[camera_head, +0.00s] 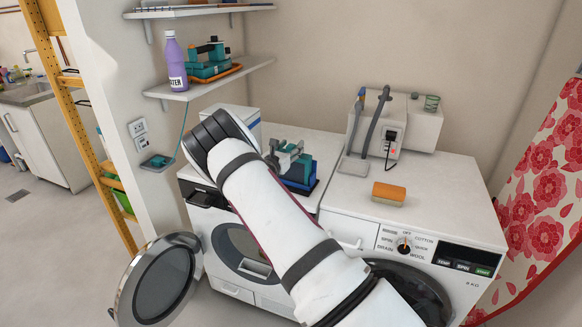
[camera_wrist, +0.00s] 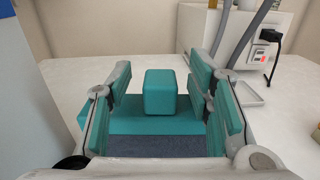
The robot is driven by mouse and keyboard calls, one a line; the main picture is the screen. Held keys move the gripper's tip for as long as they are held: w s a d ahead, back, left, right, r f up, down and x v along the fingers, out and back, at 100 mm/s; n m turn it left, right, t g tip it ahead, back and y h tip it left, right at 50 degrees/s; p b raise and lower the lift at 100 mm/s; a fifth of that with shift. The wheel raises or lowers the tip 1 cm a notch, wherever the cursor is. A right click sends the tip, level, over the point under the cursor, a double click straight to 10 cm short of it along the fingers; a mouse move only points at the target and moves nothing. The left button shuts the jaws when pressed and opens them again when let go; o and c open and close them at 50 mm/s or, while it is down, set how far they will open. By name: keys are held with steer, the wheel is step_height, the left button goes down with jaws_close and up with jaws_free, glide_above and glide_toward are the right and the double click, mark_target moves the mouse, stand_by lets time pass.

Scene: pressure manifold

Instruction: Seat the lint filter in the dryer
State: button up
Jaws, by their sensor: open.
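A teal piece with an upright block handle (camera_wrist: 160,93), which looks like the lint filter, lies on top of the left machine.
The right machine (camera_head: 455,225) has a dial and carries an orange sponge (camera_head: 389,193) and a grey unit with hoses (camera_head: 378,120). A shelf above holds a purple bottle (camera_head: 174,62) and a teal-and-black item (camera_head: 208,66). A pale box (camera_head: 240,115) stands behind my gripper.

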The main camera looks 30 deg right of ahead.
steer(key=shift+w+d, duration=0.1)
steer(key=shift+w, duration=0.05)
jaws_close()
steer(key=shift+r, duration=0.2)
